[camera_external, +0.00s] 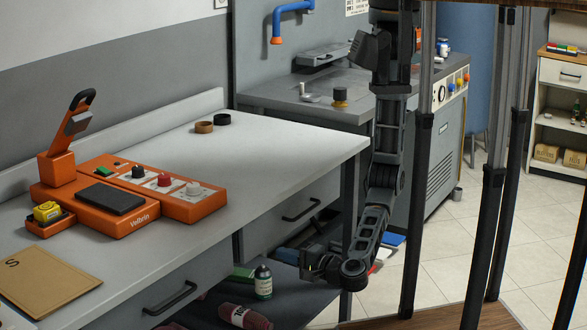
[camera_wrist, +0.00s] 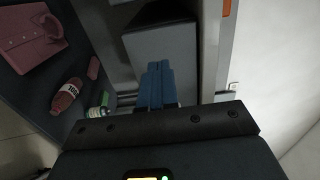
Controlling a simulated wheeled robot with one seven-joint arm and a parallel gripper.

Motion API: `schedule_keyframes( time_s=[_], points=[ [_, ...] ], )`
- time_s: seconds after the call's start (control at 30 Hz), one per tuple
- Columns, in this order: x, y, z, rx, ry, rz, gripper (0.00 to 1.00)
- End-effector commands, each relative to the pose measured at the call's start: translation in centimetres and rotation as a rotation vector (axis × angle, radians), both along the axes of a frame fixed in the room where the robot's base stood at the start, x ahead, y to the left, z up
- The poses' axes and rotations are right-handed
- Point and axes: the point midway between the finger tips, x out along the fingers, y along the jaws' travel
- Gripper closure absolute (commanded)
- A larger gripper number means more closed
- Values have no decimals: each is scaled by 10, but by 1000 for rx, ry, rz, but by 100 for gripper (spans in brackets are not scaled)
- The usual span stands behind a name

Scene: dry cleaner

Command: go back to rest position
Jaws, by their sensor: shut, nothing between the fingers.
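My arm hangs down at the right end of the grey bench and bends left at the bottom. My gripper (camera_external: 287,256) is below bench-top height, in front of the open space under the drawer, and partly hard to make out against the dark background. In the wrist view, my gripper's blue fingers (camera_wrist: 157,85) are together with nothing between them. They point toward a grey box-like surface (camera_wrist: 160,50); I cannot tell how close it is.
Under the bench (camera_external: 225,175), a green bottle (camera_external: 263,282) and a pinkish-red bottle (camera_external: 244,316) sit near my gripper. They also show in the wrist view, with a folded pink shirt (camera_wrist: 30,40). Orange equipment (camera_external: 125,195) stands on the bench. Dark posts (camera_external: 420,180) stand right of my arm.

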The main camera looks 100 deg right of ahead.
Motion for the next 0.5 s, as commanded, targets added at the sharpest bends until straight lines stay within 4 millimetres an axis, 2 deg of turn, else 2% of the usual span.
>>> schedule_keyframes(
  time_s=[0.2,0.5],
  points=[
    [-21,23,-1,1,1,1,100],
    [-28,28,0,0,1,0,100]
  ],
)
